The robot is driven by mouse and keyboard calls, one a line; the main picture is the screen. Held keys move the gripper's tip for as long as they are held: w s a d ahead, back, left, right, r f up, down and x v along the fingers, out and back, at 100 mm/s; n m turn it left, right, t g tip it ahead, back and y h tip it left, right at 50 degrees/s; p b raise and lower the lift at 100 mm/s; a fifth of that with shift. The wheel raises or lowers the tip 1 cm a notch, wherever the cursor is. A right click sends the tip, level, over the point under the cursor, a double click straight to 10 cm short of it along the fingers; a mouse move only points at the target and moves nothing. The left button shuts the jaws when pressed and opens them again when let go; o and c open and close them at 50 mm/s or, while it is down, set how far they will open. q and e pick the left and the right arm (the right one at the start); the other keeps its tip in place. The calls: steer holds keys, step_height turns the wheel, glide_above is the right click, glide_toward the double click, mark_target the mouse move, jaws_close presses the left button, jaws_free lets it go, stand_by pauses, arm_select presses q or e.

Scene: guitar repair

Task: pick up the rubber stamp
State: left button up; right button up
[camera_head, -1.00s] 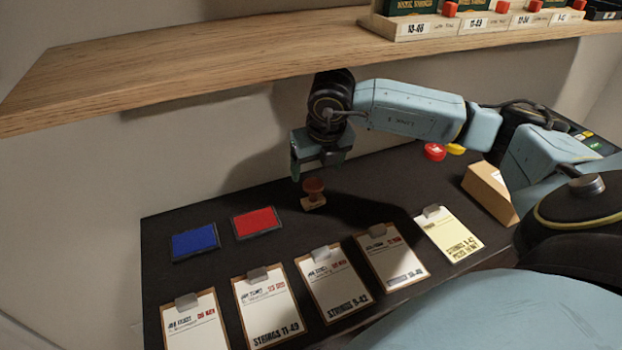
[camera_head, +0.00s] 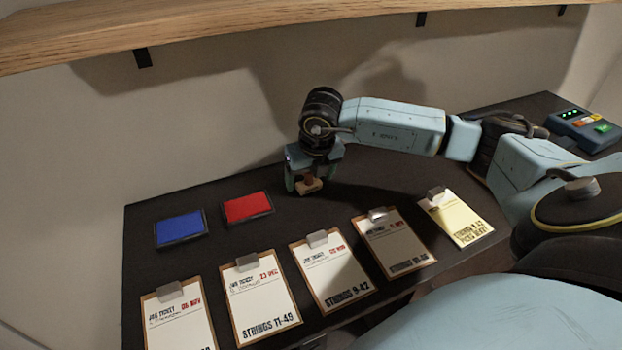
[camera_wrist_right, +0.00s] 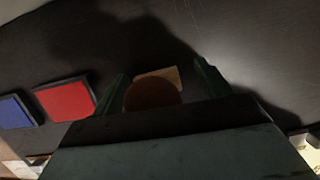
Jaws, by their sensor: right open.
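The rubber stamp (camera_head: 308,186) stands on the dark bench top, with a wooden base and a reddish-brown knob. My right gripper (camera_head: 306,185) is lowered over it, fingers pointing down, one on each side of the stamp. In the right wrist view the round knob (camera_wrist_right: 152,94) and pale wooden base (camera_wrist_right: 160,75) show between the two green fingers (camera_wrist_right: 160,86). The fingers are open, with a visible gap on the right side of the knob; the left finger is close to it. My left gripper is not in view.
A blue ink pad (camera_head: 181,228) and a red ink pad (camera_head: 247,208) lie left of the stamp. Several clipboards with job tickets, one being (camera_head: 332,270), line the bench's front. A device with coloured buttons (camera_head: 585,127) sits far right. A wooden shelf (camera_head: 250,32) overhangs the back.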

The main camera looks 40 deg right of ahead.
steer(key=shift+a, duration=0.15)
steer(key=shift+c, duration=1)
steer(key=shift+f, duration=0.15)
steer(key=c, duration=0.9)
